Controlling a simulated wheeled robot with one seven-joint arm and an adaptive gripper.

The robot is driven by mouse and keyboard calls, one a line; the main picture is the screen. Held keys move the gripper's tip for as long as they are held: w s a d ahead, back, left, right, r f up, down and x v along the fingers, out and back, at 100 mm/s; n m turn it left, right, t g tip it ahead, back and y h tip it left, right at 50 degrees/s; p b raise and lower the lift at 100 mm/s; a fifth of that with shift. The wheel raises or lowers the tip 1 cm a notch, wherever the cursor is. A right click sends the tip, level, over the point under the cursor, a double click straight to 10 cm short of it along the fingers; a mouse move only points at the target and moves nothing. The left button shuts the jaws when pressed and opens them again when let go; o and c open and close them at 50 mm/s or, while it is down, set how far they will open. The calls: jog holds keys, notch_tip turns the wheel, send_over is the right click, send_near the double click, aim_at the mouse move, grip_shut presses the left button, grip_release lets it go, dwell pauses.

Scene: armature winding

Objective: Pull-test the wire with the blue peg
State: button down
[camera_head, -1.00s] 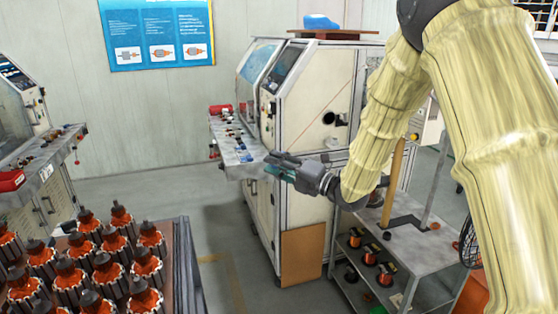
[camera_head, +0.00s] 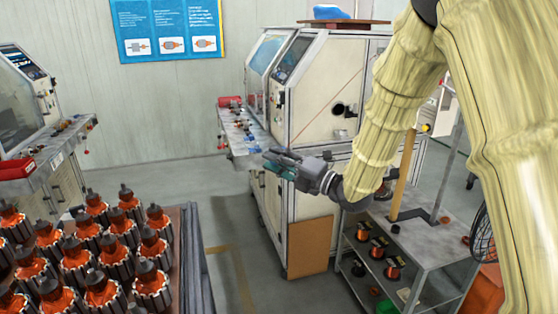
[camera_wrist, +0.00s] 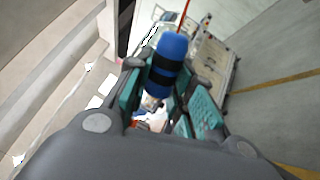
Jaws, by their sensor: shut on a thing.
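My gripper (camera_head: 279,164) is stretched out in front of the winding machine's shelf in the head view. In the wrist view my gripper (camera_wrist: 168,103) is shut on the blue peg (camera_wrist: 170,50), a blue cylinder with dark bands held between the teal finger pads. A thin orange-red wire (camera_wrist: 184,16) runs upward from the peg's top end.
The winding machine (camera_head: 318,95) stands behind my gripper, with its parts shelf (camera_head: 238,137) jutting left. A metal cart (camera_head: 432,240) with copper spools is at right. Several armatures (camera_head: 105,245) fill a tray at lower left. Floor between is clear.

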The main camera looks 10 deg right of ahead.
jog(key=s+a+f+b, duration=0.2)
jog(key=s+a+b, duration=0.2)
jog(key=s, duration=0.1)
jog(key=shift+a, duration=0.15)
dwell(1.0)
jog(key=shift+r, duration=0.1)
dwell(0.6)
jog(key=shift+w+d+r+b, duration=0.4)
jog(key=shift+w+d, duration=0.65)
jog(key=shift+w, duration=0.15)
jog(key=shift+w+d+r+b, duration=0.35)
jog(key=shift+w+d+r, duration=0.1)
jog(key=shift+w+d, duration=0.7)
jog(key=shift+w+d+r+b, duration=0.4)
jog(key=shift+w+d, duration=0.55)
jog(key=shift+w, duration=0.35)
